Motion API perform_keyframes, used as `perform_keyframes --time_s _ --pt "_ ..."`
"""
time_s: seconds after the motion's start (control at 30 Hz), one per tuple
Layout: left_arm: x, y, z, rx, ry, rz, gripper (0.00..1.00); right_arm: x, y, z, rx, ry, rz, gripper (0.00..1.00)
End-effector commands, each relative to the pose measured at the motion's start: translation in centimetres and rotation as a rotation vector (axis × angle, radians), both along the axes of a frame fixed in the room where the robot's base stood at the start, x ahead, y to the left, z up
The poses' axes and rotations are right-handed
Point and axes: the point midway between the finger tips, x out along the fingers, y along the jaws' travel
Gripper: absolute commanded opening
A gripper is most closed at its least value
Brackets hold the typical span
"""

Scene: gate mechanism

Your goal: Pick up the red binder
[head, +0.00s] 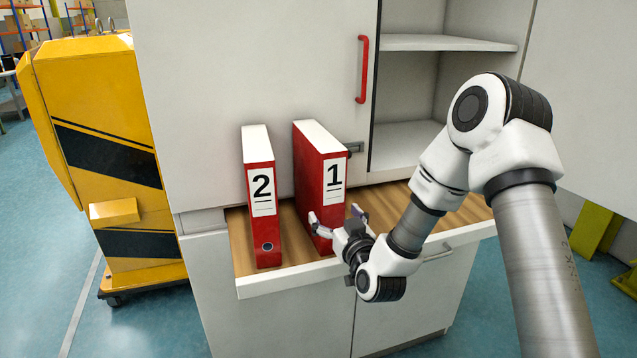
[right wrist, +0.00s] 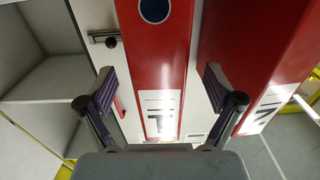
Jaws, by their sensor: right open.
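Two red binders stand upright, side by side, on the pulled-out wooden drawer. The binder labelled 1 (head: 312,165) is on the right and the binder labelled 2 (head: 262,225) is on the left. My right gripper (head: 336,217) is open at the lower front of binder 1, one finger on each side of its spine. In the right wrist view, binder 1 (right wrist: 160,60) shows between the spread fingers (right wrist: 160,90), and binder 2 (right wrist: 252,60) is beyond the right finger. I cannot tell whether the fingers touch binder 1. My left gripper is not in view.
The drawer (head: 265,286) juts from a white cabinet (head: 250,60) with a red handle (head: 363,70). Open shelves (head: 440,43) to its right look empty. A yellow machine (head: 95,90) stands left. The gap between the binders is narrow.

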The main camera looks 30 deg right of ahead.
Motion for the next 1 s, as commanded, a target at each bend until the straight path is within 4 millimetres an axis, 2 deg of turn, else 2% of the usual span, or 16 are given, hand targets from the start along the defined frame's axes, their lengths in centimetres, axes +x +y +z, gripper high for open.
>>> perform_keyframes --time_s 0.03,0.13,0.37,0.47,0.5,0.63,1.0 --pt "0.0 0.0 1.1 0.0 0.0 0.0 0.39 1.0 -0.1 0.6 -0.003 0.001 0.001 0.92" --pt "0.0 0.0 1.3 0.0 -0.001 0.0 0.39 2.3 -0.4 0.3 -0.002 0.001 0.0 0.92" --pt "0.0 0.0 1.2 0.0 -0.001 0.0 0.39 2.7 -0.5 0.0 0.002 0.003 0.0 0.92" --pt "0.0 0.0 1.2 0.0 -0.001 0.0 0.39 2.7 -0.5 0.0 0.002 0.003 0.0 0.6" --pt "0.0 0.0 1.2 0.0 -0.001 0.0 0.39 2.7 -0.5 0.0 0.002 0.003 0.0 0.46" --pt "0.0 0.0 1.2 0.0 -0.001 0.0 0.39 2.7 -0.5 0.0 0.002 0.003 0.0 0.0" --pt "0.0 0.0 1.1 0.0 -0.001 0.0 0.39 2.8 -0.5 0.7 0.0 -0.004 -0.001 0.0"
